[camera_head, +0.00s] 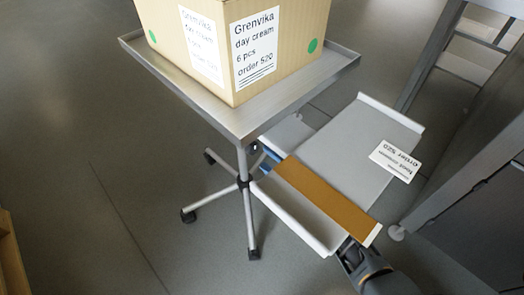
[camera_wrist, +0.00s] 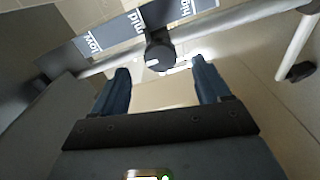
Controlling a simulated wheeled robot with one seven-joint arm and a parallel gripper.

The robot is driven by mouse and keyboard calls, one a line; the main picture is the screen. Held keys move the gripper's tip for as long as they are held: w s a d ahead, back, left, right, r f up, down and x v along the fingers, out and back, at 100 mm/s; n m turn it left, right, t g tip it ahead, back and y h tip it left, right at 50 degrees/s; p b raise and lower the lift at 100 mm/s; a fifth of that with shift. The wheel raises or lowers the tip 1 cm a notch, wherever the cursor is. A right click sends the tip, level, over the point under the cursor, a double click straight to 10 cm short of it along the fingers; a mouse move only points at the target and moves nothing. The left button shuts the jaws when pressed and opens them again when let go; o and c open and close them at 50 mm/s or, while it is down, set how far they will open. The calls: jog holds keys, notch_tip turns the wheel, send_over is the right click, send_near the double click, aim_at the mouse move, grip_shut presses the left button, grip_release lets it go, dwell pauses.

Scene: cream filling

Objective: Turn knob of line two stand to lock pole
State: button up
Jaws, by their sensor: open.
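The stand has a steel tray top (camera_head: 230,120), a thin pole (camera_head: 243,165) and a castored base (camera_head: 222,196). In the wrist view, a dark round knob (camera_wrist: 159,56) with a pale mark sits on the pole (camera_wrist: 225,28). My gripper (camera_wrist: 160,67) is open, its two blue fingers on either side of the view's middle. The knob lies between the fingertip lines, around or just beyond the tips, with a gap on each side. In the head view my gripper's blue fingers (camera_head: 269,158) show near the pole; the rest is mostly hidden.
A cardboard box (camera_head: 270,45) labelled Grenvika stands on the tray top. A dark lettered strip (camera_wrist: 140,20) runs beyond the knob. Floor is clear at left.

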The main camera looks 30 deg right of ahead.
jog(key=shift+s, duration=0.25)
dwell(0.3)
jog(key=s+a+r+m+h, duration=0.2)
jog(key=s+m, duration=0.3)
jog(key=s, duration=0.6)
jog(key=s+a+r+m+h, duration=0.1)
jog(key=s+a+m+h, duration=0.2)
jog(key=s, duration=0.7)
jog(key=s+d+r+m+g, duration=0.1)
jog(key=s+r+m, duration=0.3)
jog(key=s+r, duration=0.3)
jog(key=s+r+m, duration=0.4)
jog(key=s+r, duration=0.1)
jog(key=s, duration=0.5)
jog(key=s+r+m+p, duration=0.1)
jog(key=s+r+p, duration=0.1)
jog(key=r+p, duration=1)
jog(key=s+d+r+m+g+p, duration=0.1)
jog(key=s+r+m+p, duration=0.1)
jog(key=r+p, duration=1)
notch_tip(320, 180, up, 10)
jog(key=shift+s+d+r+m+h, duration=0.2)
jog(key=shift+s+m+h, duration=0.1)
jog(key=shift+s, duration=0.2)
jog(key=shift+f, duration=0.1)
